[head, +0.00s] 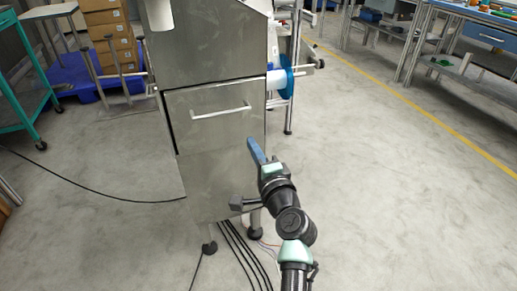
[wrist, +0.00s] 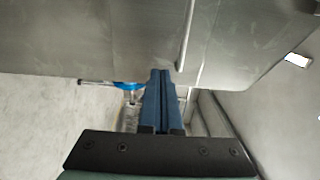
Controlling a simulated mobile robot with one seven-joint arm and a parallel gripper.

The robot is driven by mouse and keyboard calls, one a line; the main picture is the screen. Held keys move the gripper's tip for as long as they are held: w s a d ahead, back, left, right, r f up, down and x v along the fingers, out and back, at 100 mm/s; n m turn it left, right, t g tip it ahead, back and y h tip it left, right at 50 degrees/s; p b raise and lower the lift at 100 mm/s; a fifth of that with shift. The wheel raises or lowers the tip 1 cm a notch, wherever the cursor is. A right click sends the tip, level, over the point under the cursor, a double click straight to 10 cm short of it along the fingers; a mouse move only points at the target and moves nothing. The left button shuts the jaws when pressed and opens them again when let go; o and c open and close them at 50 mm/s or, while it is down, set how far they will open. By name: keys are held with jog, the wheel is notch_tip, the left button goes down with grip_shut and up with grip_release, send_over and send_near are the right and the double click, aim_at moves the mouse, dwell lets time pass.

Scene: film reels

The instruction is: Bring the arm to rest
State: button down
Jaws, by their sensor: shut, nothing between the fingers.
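My gripper (head: 252,143) is in the middle of the head view, in front of the lower part of a steel machine cabinet. Its blue fingers are together with nothing between them. In the wrist view the fingers (wrist: 159,75) lie side by side, closed, and the cabinet fills the top of the picture. My arm reaches up from the bottom of the head view. I cannot tell the exact gap between the fingertips and the cabinet.
The steel cabinet (head: 215,120) has a bar handle (head: 221,111). A blue reel (head: 287,78) sits on its right side. Black cables (head: 245,255) run on the floor below. A teal cart (head: 22,95) stands left, workbenches (head: 470,35) at back right. Floor at right is clear.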

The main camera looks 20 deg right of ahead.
jog(key=s+a+r+n+t, duration=0.1)
jog(key=s+a+r+n, duration=0.25)
jog(key=r, duration=0.55)
jog(key=s+a+r+n+t+y, duration=0.15)
jog(key=a+r+n, duration=0.3)
jog(key=r, duration=0.55)
jog(key=s+a+r+n+t, duration=0.2)
jog(key=s+a+r+n, duration=0.15)
jog(key=r, duration=0.55)
jog(key=s+a+r+n+t+h+p, duration=0.1)
jog(key=s+a+r+n+t+p, duration=0.15)
jog(key=s+r, duration=0.65)
jog(key=s+a+r+n+t+h+p, duration=0.15)
jog(key=s+r+n, duration=0.25)
jog(key=s+r, duration=0.45)
notch_tip(320, 180, up, 38)
jog(key=w+p, duration=0.1)
jog(key=p, duration=3.4)
jog(key=shift+w+f+t, duration=0.2)
jog(key=shift+w+t, duration=0.15)
jog(key=shift+t, duration=0.1)
